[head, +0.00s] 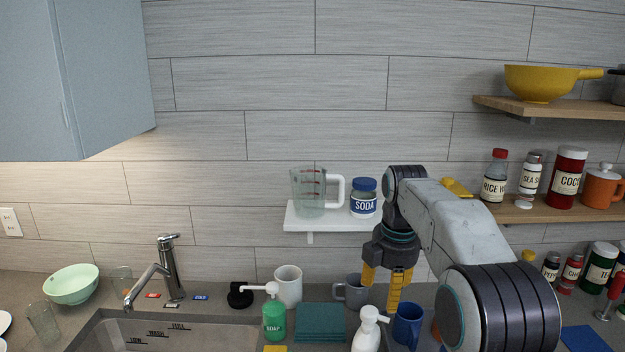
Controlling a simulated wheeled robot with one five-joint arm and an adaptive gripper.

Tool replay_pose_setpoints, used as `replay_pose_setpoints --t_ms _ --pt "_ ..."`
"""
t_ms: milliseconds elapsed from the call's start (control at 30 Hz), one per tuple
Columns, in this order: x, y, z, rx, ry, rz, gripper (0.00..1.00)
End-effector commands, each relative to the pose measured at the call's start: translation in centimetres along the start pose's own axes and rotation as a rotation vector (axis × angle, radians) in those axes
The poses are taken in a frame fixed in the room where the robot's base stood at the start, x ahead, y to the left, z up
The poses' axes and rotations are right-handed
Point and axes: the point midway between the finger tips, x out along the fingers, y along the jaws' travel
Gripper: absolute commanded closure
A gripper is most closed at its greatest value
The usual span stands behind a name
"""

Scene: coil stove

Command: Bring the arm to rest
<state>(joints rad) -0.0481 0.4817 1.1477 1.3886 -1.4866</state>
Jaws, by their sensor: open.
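My arm reaches up from the lower right of the head view and bends down at its wrist. My gripper (382,297) points down over the counter, in front of the small white shelf's right end. Its yellow fingers are open with nothing between them. The fingertips are close to a grey mug (352,291) on the left and a blue mug (408,325) on the right. I cannot tell whether they touch either mug.
A measuring jug (309,193) and a soda jar (364,204) stand on the white shelf (330,222). A green soap bottle (274,318) and a white pump bottle (366,333) stand below. The sink (180,335) is left; shelves with jars (567,180) are right.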

Motion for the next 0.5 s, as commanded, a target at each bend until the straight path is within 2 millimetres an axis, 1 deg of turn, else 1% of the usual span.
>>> replay_pose_setpoints --t_ms 33,167,200,367,500 --pt "-1.1 -1.5 0.3 0.079 0.002 0.019 0.39" --pt "-3.0 -5.3 0.9 0.291 0.012 0.058 0.39" --pt "-3.5 -6.5 1.1 0.356 0.017 0.071 0.39" --pt "-4.5 -11.8 1.7 0.618 0.043 0.117 0.39" --pt "-4.5 -16.7 2.3 0.845 0.076 0.153 0.39"
